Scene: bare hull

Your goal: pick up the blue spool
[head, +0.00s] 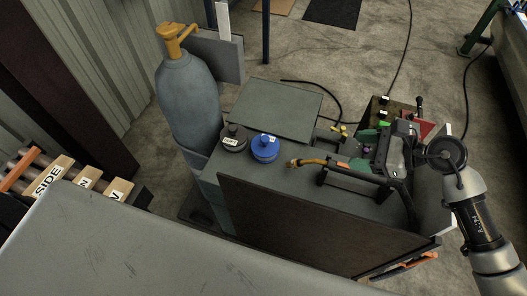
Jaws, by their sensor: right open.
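The blue spool (265,148) stands upright on the grey top of a metal cart (287,178), near the middle of the head view. A dark grey spool (234,137) with a white label stands close to its left. My right gripper (387,160) is open, over the right part of the cart, well to the right of the blue spool and apart from it. My left gripper is not in view.
A torch with a brass-coloured end (310,162) lies between the blue spool and my right gripper. A tall grey gas cylinder (190,100) stands behind the spools at left. A raised dark panel (300,225) edges the cart's near side. Coloured parts (385,115) sit at the right end.

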